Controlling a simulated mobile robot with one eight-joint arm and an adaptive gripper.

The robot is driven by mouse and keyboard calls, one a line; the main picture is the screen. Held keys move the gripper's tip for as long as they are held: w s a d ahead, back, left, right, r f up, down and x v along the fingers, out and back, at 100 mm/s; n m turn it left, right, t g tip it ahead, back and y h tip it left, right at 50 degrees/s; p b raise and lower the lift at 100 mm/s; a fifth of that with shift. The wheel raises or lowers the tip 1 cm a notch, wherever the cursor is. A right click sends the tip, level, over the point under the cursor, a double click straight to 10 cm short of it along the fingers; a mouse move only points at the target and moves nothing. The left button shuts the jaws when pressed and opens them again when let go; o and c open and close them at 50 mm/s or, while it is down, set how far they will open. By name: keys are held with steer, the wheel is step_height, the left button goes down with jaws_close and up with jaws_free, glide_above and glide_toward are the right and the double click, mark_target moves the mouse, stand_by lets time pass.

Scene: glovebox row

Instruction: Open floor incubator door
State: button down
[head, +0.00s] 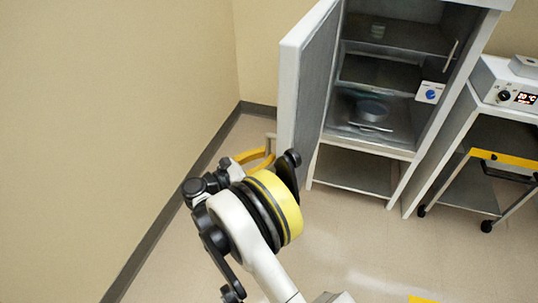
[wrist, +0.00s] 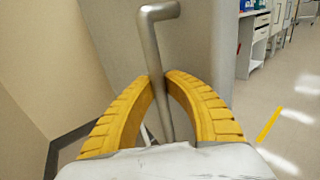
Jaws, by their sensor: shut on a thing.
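The floor incubator (head: 465,60) stands at the back right in the head view. Its door (head: 303,85) is swung wide open to the left, and the shelves inside show. In the wrist view the metal door handle (wrist: 151,50) runs upright between the yellow fingers of my gripper (wrist: 161,82). The gripper is shut on the handle, with the door panel (wrist: 195,40) behind it. In the head view the gripper (head: 262,160) is at the outer face of the door, low down, partly hidden by my wrist.
Inside are a round dish (head: 372,110) and shelves (head: 400,38). A wheeled cart (head: 500,160) with a display unit (head: 510,90) stands to the right. The beige wall (head: 120,100) is close on the left.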

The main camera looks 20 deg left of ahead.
steer(key=c, duration=1.4)
jaws_free()
steer(key=v, duration=1.2)
steer(key=shift+s, duration=0.1)
